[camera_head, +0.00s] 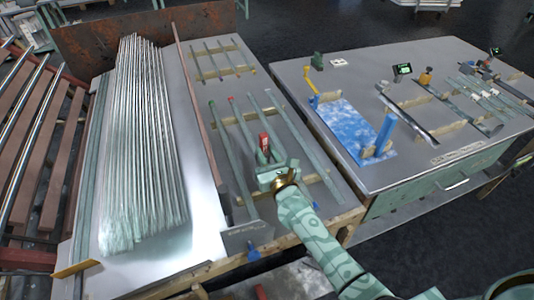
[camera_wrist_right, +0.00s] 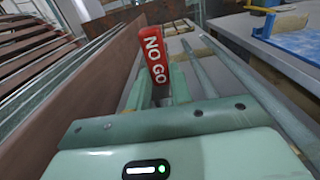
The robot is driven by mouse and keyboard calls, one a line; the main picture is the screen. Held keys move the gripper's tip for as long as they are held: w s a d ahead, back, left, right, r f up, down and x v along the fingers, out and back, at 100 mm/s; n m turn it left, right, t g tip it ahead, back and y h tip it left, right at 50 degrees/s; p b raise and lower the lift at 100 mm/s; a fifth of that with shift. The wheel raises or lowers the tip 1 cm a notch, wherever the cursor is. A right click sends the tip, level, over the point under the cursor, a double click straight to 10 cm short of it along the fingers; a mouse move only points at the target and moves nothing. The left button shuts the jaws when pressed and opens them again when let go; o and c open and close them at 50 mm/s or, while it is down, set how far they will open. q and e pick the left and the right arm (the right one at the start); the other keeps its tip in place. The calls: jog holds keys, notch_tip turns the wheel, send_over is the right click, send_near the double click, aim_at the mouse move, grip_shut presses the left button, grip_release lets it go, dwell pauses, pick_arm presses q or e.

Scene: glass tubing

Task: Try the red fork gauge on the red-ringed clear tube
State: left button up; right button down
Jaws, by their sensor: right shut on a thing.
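The red fork gauge (camera_head: 264,142) stands upright in my right gripper (camera_head: 268,160), low over the rack of tubes. In the right wrist view the gauge (camera_wrist_right: 154,55) shows the words NO GO, and the green fingers (camera_wrist_right: 160,88) close on its lower part. The red-ringed clear tube (camera_head: 232,104) lies lengthwise on the rack, its red mark at the far end. My gripper covers its nearer part. The gauge's prongs are hidden, so I cannot tell whether they touch the tube. My left gripper is not in view.
Other tubes lie beside it on wooden supports (camera_head: 237,119). A brown rail (camera_head: 196,90) and a thick bundle of glass tubes (camera_head: 140,140) are to the left.

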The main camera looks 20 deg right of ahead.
aim_at(267, 140)
jog(key=shift+f+b, duration=0.6)
jog(key=shift+f, duration=0.15)
dwell(0.5)
jog(key=shift+r, duration=0.1)
dwell(0.9)
jog(key=shift+r+p, duration=3.2)
jog(key=shift+r, duration=0.25)
